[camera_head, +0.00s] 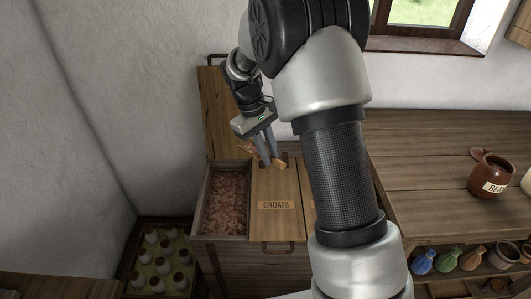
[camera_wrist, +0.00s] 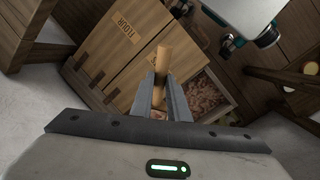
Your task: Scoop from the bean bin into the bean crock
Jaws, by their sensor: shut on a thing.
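The bean bin (camera_head: 246,224) is the open left compartment of a wooden chest, filled with reddish-brown beans (camera_head: 228,198). The beans also show in the wrist view (camera_wrist: 204,94). My gripper (camera_head: 270,160) is shut on a wooden handle (camera_wrist: 163,62), which looks like the scoop's. It is above the chest, near the back of the groats lid. The scoop's bowl is mostly hidden; a small brown part shows left of the fingers, and I cannot tell whether it holds beans. The brown bean crock (camera_head: 489,178), its label partly cut to "BE", stands on the counter at right.
The groats lid (camera_head: 275,228) is shut beside the open bin. A raised wooden lid (camera_head: 214,112) stands behind the bin. A crock lid (camera_head: 483,153) is at the bean crock's back rim. A crate of jars (camera_head: 157,263) is on the floor at left. The counter (camera_head: 428,150) is largely clear.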

